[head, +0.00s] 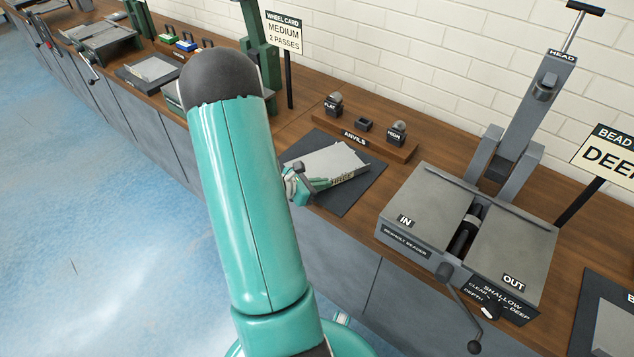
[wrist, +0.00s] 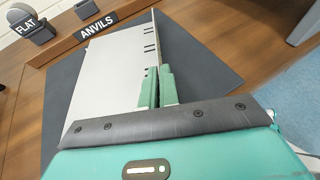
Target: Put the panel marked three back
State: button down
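A pale grey metal panel (head: 328,165) lies on a dark mat in front of the anvils rack. It also shows in the wrist view (wrist: 110,75), with a raised edge on its right side and short dark marks near that edge. My gripper (head: 301,184) is at the panel's near left end in the head view. In the wrist view its green fingers (wrist: 160,72) stand close together on either side of the raised edge and appear shut on it. My arm hides part of the bench in the head view.
The dark mat (head: 344,203) lies on a wooden bench. The anvils rack (head: 352,138) stands behind it. A grey bead machine (head: 465,225) with a crank is close on the right. A wheel card sign (head: 284,33) on a post stands at the back left.

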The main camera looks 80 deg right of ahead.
jog(key=shift+w+f, duration=0.1)
jog(key=shift+w, duration=0.1)
jog(key=shift+s, duration=0.15)
jog(key=c, duration=2.1)
grip_release()
jog(key=shift+a+f, duration=0.1)
jog(key=shift+f, duration=0.1)
jog(key=o, duration=0.4)
jog(key=shift+r, duration=0.1)
jog(key=shift+r, duration=0.15)
jog(key=v, duration=1.2)
